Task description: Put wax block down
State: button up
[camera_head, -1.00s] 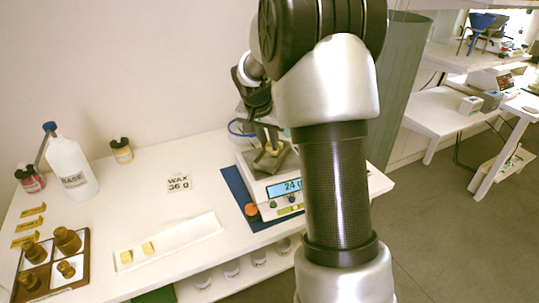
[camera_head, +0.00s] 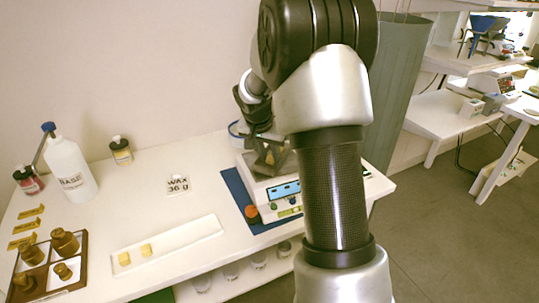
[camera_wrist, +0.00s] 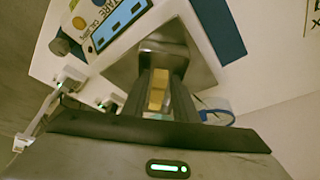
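My gripper (camera_wrist: 160,84) is over the scale's metal pan (camera_wrist: 190,50), with its two fingers close on both sides of a pale yellow wax block (camera_wrist: 157,101). It looks shut on this block. Another yellow wax face (camera_wrist: 160,76) shows just beyond it, and I cannot tell how many blocks are there. The scale (camera_head: 283,200) stands on a blue mat (camera_head: 232,184). Its blue display is too blurred to read now. In the head view my gripper (camera_head: 268,157) is low over the pan, partly hidden by my arm.
A white tray (camera_head: 190,237) holds two wax blocks (camera_head: 145,250). A card (camera_head: 178,184) reads WAX 36 g.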

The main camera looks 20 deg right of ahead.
jog(key=p+v, duration=0.2)
jog(key=v, duration=1)
jog(key=s+a+r+n+t+y, duration=0.1)
jog(key=s+a+r+n, duration=0.1)
jog(key=s+a+r, duration=0.35)
jog(key=s+a+r+n, duration=0.2)
jog(key=s+r, duration=0.1)
jog(key=s, duration=0.6)
jog(key=shift+s+a+f+n+y+p, duration=0.55)
jog(key=shift+s+a+n, duration=0.8)
jog(key=shift+s, duration=1.9)
jog(key=shift+s+a+f+n+y+p, duration=0.5)
jog(key=shift+s+a+n, duration=0.8)
jog(key=shift+s, duration=1.9)
notch_tip(320, 180, up, 21)
jog(key=t+p, duration=0.1)
jog(key=p, duration=1.8)
jog(key=shift+s+t, duration=0.15)
jog(key=shift+t, duration=0.15)
